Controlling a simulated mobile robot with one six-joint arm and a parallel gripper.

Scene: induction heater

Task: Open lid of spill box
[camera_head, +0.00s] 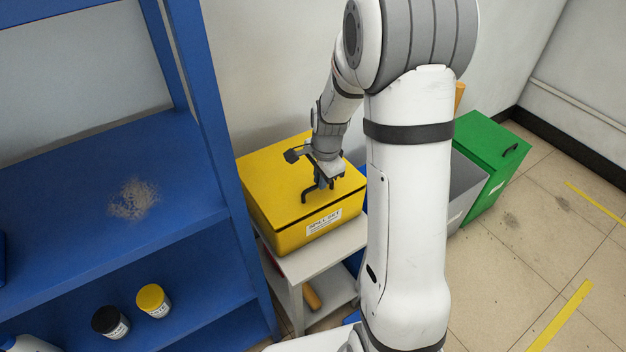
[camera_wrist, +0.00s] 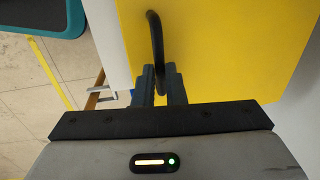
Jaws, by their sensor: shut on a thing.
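The yellow spill box (camera_head: 270,185) stands on a small white table, its lid lying shut on top. My gripper (camera_head: 322,184) is over the front part of the lid. In the wrist view its two fingers (camera_wrist: 162,84) are shut on the handle near one end. The gripper hides part of the handle in the head view.
A blue shelf (camera_head: 110,190) with bottles on its lower level stands close at the left. The white table (camera_head: 325,248) is under the box. A grey bin (camera_head: 462,185) and a green bin (camera_head: 492,150) stand to the right. A wall is behind the box.

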